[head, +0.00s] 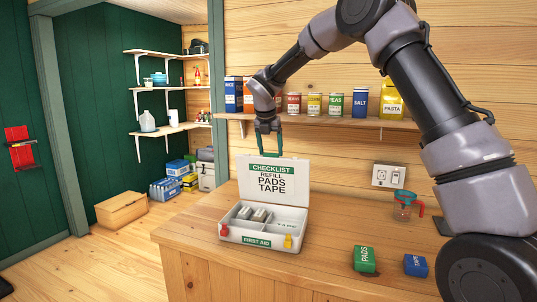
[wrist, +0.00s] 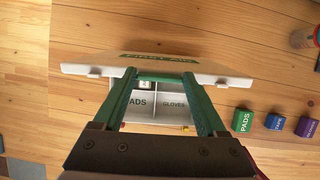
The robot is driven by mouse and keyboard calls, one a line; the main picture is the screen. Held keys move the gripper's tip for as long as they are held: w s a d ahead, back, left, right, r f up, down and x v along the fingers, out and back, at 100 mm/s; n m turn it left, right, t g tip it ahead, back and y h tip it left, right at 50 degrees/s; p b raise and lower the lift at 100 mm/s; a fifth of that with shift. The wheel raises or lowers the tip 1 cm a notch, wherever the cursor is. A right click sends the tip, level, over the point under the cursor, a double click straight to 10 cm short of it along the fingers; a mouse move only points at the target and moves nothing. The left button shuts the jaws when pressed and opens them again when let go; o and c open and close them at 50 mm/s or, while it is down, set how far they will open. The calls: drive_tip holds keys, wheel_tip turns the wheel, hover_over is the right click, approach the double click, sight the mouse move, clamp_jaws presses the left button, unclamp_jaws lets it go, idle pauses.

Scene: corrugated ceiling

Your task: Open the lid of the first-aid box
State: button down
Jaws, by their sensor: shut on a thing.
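The white first-aid box (head: 230,236) stands on the wooden counter with its lid (head: 285,171) raised about upright. The inside of the lid reads "CHECKLIST REFILL PADS TAPE". The tray below has compartments, with small items in some; the wrist view shows labels "PADS" and "GLOVES" in the box (wrist: 172,110). A red latch (head: 224,230) and a yellow latch (head: 288,241) are at the front. My gripper (head: 268,152) is above the lid's top edge, its green fingers shut on the lid. In the wrist view, my gripper (wrist: 160,77) reaches the lid's edge (wrist: 95,70).
A green PADS box (head: 365,260) and a blue TAPE box (head: 415,265) lie on the counter at right; the wrist view adds a purple box (wrist: 307,127). A shelf (head: 340,122) of packages runs above.

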drive_tip(key=shift+w+d+r, duration=0.1)
drive_tip(key=shift+w+d, duration=0.05)
drive_tip(key=shift+w, duration=0.3)
drive_tip(key=shift+w+d+r, duration=0.1)
drive_tip(key=shift+w+d, duration=0.05)
drive_tip(key=shift+w, duration=0.25)
drive_tip(key=shift+f, duration=0.1)
unclamp_jaws()
drive_tip(key=v, duration=1)
drive_tip(key=shift+s+r, duration=0.15)
drive_tip(key=shift+r, duration=0.2)
